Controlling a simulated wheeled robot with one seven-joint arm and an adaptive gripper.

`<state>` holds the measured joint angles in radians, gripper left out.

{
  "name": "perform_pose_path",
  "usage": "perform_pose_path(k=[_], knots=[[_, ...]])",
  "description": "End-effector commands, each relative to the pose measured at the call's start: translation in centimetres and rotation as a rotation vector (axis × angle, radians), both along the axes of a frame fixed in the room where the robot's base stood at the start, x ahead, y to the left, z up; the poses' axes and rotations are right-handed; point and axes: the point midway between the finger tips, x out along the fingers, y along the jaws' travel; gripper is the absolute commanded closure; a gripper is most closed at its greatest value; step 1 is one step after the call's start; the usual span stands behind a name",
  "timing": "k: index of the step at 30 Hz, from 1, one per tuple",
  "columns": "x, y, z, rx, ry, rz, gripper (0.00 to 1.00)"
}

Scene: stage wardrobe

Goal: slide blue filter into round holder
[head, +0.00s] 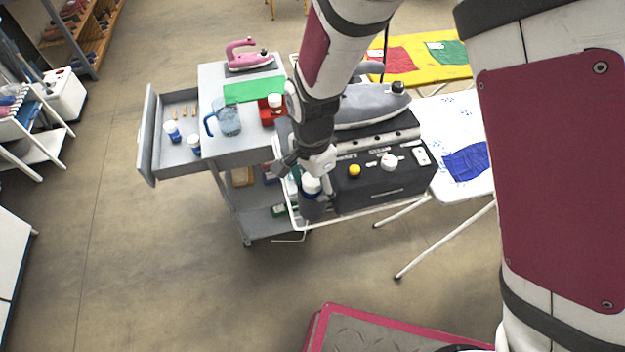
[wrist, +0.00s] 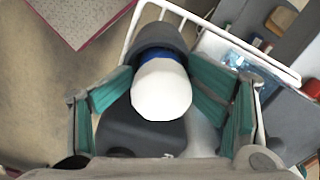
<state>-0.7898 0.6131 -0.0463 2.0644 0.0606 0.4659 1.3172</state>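The blue filter is a white-capped cylinder with a blue band (head: 311,184). It stands in the dark grey round holder (head: 313,209) on the near side of the cart. In the wrist view, the filter's white cap (wrist: 161,92) sits in front of the dark holder rim (wrist: 160,34), with the blue band just inside the rim. How deep it sits is hidden. My gripper (head: 307,178) is around the filter from above. Its green pads (wrist: 160,78) stand either side of the cap and look spread, with the tips close to it.
A white wire rail (head: 293,215) runs around the holder. The black steam unit (head: 380,180) with knobs and a grey iron stands just to the right. The grey cart's open drawer (head: 150,172) holds small jars. An ironing board (head: 440,125) is at right.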

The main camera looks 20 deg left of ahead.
Motion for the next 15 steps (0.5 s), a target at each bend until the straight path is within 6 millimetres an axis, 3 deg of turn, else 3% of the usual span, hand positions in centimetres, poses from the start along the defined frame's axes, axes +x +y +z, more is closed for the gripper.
perform_pose_path(k=[15], knots=[[-0.11, -0.12, 0.69, -0.003, 0.002, 0.0, 0.41]])
